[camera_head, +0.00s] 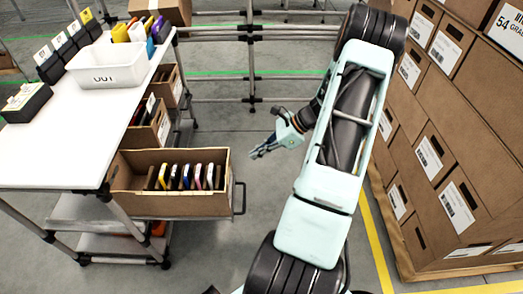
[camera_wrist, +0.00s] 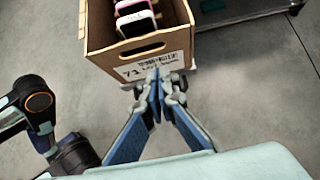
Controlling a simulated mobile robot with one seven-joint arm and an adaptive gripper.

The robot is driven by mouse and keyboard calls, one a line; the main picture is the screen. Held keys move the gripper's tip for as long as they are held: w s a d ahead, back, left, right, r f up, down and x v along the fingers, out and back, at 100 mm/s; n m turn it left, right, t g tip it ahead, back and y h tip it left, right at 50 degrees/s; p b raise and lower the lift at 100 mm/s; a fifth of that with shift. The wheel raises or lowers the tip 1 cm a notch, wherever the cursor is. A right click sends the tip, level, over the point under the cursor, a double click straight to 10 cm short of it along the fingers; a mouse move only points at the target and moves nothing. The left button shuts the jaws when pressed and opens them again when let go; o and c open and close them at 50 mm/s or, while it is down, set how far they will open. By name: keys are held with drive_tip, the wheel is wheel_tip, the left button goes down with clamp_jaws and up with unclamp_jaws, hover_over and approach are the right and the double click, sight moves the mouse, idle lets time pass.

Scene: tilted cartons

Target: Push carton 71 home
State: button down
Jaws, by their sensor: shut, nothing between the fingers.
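Carton 71 (camera_head: 170,204) is an open brown box on the cart's lower level, jutting out to the right from under the white top. It holds several upright coloured items in a row. In the wrist view its end face (camera_wrist: 180,50) shows a hand slot and a white label reading 71. My gripper (camera_head: 256,154) is shut and empty, to the right of the carton with a visible gap in the head view. In the wrist view my fingertips (camera_wrist: 157,78) overlap the label's lower edge; contact cannot be told there. The carton's far end is partly hidden.
More cartons (camera_head: 148,134) sit farther along the cart. A white bin (camera_head: 105,72) and other items stand on the white top (camera_head: 60,150). A grey metal handle (camera_head: 241,199) is beside carton 71. Stacked cartons (camera_head: 440,150) rise at the right; the floor between is clear.

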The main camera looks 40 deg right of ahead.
drive_tip(key=w+a+f+b, duration=0.2)
drive_tip(key=w+a+f, duration=0.1)
drive_tip(key=w+a, duration=0.1)
drive_tip(key=shift+a, duration=0.85)
drive_tip(key=shift+w, duration=0.15)
drive_tip(key=w+a, duration=0.6)
drive_tip(key=a, duration=0.2)
drive_tip(key=w+a+p, duration=0.1)
drive_tip(key=w+a, duration=0.5)
drive_tip(key=a, duration=0.3)
drive_tip(key=w+a+p, duration=0.1)
drive_tip(key=w+a, duration=0.6)
drive_tip(key=a, duration=0.2)
drive_tip(key=shift+a, duration=0.15)
drive_tip(key=shift+w+a, duration=0.2)
drive_tip(key=shift+a, duration=0.05)
drive_tip(key=shift+a+r, duration=0.1)
